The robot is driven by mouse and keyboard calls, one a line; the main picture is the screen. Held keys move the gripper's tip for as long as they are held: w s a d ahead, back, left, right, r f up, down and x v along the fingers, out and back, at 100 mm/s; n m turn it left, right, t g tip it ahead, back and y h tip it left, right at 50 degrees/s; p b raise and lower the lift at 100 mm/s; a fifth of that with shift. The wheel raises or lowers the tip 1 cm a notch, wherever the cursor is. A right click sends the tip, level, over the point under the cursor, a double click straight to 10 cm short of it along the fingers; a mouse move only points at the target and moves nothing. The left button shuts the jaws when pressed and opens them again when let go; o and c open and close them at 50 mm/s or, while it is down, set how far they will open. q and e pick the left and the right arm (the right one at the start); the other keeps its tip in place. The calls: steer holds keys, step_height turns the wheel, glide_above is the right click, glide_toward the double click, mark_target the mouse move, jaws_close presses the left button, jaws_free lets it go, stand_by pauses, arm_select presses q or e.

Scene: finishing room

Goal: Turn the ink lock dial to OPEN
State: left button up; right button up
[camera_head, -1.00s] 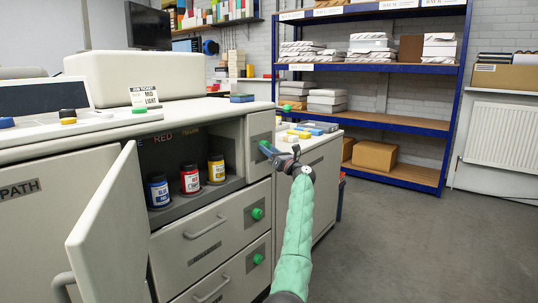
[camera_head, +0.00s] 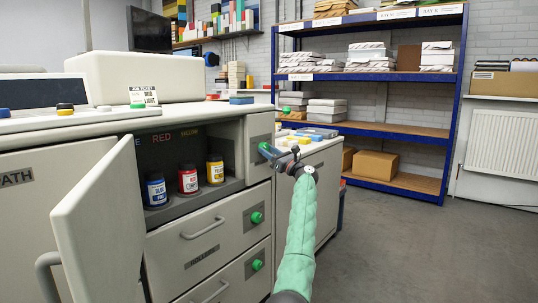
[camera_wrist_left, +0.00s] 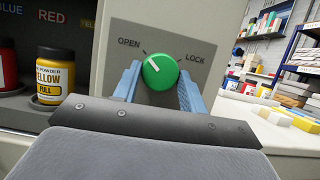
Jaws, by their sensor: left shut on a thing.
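The ink lock dial (camera_wrist_left: 160,72) is a round green knob on a grey plate (camera_wrist_left: 193,43) marked OPEN at left and LOCK at right. Its white mark points up and left, toward the OPEN line. In the left wrist view the blue fingers of my left gripper (camera_wrist_left: 160,86) are shut on the dial, one on each side. My right gripper is in neither view.
Left of the dial, an open cubby holds blue, red and yellow (camera_head: 215,169) ink bottles. Its door (camera_head: 100,220) stands open at left. Drawers (camera_head: 203,228) with green knobs sit below. A low cabinet (camera_head: 325,185) stands beyond; the floor at right is clear.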

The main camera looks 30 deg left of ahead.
arm_select(q)
steer(key=o, duration=1)
steer(key=shift+c, duration=0.2)
steer(key=p+v, duration=0.1)
steer(key=v, duration=0.6)
steer(key=shift+d+f, duration=0.2)
steer(key=shift+d, duration=0.1)
